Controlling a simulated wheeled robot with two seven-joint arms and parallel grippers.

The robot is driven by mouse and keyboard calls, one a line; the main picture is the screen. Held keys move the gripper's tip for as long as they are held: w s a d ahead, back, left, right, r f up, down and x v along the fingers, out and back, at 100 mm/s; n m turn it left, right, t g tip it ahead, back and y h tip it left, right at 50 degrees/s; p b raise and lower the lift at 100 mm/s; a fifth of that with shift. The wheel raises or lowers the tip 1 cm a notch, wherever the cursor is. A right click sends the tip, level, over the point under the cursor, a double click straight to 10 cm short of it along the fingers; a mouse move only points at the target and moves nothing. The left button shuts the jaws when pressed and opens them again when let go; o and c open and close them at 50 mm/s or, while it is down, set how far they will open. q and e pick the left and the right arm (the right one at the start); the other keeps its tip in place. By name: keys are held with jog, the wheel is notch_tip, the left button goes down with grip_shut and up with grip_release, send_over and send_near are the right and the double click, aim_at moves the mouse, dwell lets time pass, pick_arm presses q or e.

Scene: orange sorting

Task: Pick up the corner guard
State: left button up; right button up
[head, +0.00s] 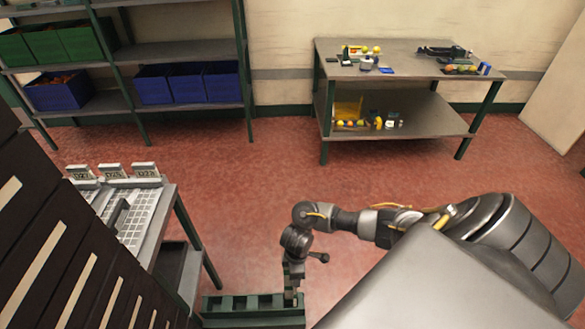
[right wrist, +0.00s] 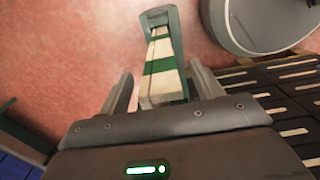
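A narrow piece banded in cream and green, which looks like the corner guard (right wrist: 161,58), lies lengthwise between the fingers in the right wrist view. A grey-green frame edges its far end. My right gripper (right wrist: 163,88) has its fingers spread on either side of it, with a small gap showing at each side. The near end of the piece is hidden behind the gripper body. In the head view my right gripper (head: 291,292) points down at the bottom centre, at the right end of a dark green slotted piece (head: 235,307). My left gripper is not in view.
A grey rounded base (right wrist: 262,25) stands at the right wrist view's upper right. Dark drawers (head: 62,225) and a grey side table (head: 165,215) stand at left. Blue bins (head: 187,84) sit on a shelf; a two-level table (head: 400,95) stands behind. The red floor between is clear.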

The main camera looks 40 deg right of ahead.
jog(key=c, duration=1.3)
jog(key=shift+c, duration=0.2)
jog(key=shift+r, duration=0.1)
